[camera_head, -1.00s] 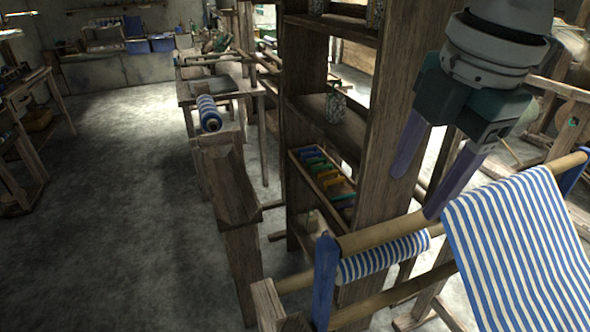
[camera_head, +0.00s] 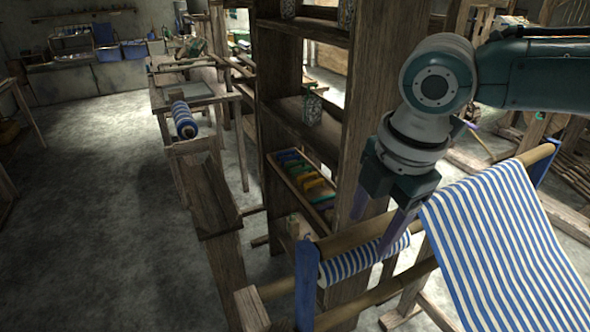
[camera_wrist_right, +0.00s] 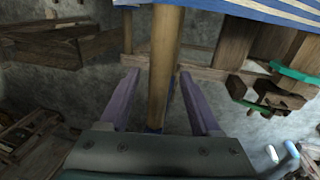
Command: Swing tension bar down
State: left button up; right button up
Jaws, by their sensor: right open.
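The tension bar (camera_head: 350,239) is a round wooden rod, held between a blue end arm (camera_head: 307,285) at the left and another blue end arm (camera_head: 541,172) at the right. Striped blue and white cloth (camera_head: 505,235) hangs over its right part. My right gripper (camera_head: 372,232) is open and points down at the bare left part of the bar. In the right wrist view the bar (camera_wrist_right: 165,60) runs between the two purple fingers (camera_wrist_right: 158,74), with a gap on each side. My left gripper is out of view.
A tall wooden shelf (camera_head: 361,110) stands close behind the gripper. A striped cloth roll (camera_head: 345,265) lies below the bar, above a lower wooden rail (camera_head: 375,298). A narrow wooden beam (camera_head: 208,195) stands left of the shelf. The floor (camera_head: 90,230) at the left is clear.

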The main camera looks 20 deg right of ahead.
grip_shut()
dwell(0.4)
dwell(0.9)
